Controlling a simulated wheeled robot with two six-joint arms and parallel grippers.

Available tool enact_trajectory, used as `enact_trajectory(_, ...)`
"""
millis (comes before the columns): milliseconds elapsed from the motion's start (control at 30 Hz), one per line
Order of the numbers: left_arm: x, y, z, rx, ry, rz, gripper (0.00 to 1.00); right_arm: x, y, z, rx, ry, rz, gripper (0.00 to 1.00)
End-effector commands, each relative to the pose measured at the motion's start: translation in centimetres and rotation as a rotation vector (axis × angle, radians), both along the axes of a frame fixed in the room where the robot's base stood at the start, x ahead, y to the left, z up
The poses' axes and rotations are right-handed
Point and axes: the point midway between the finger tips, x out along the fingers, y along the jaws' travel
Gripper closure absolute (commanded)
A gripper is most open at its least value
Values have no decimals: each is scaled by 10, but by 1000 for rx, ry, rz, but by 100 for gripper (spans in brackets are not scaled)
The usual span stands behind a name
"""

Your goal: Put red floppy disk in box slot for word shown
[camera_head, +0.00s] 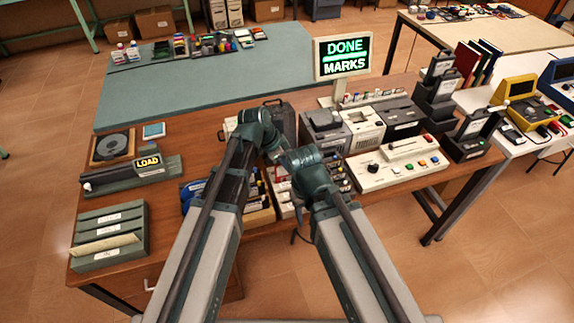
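A grey-green box (110,235) with several labelled slots stands at the table's front left. A beige card-like piece (104,246) sticks up from its front slot. A yellow-lit sign reading LOAD (148,163) stands on a long grey device behind the box. I cannot make out a red floppy disk. My two arms reach in from the bottom to the table's middle; their teal joints hide part of the goods there. Neither gripper's fingers show.
A round dark dial in a wooden tray (112,146) and a small blue-screened item (153,130) lie back left. Grey and white machines (400,160) crowd the right half. Bins of small parts (262,205) stand under my arms. Bare wood shows right of the box.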

Motion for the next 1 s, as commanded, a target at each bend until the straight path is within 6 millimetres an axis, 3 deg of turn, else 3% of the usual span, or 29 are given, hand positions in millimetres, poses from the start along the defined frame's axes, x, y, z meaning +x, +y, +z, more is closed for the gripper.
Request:
enact_trajectory(500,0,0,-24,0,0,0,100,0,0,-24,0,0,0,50)
enact_trajectory(967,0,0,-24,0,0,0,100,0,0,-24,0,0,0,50)
enact_trajectory(1000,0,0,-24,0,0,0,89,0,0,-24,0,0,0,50)
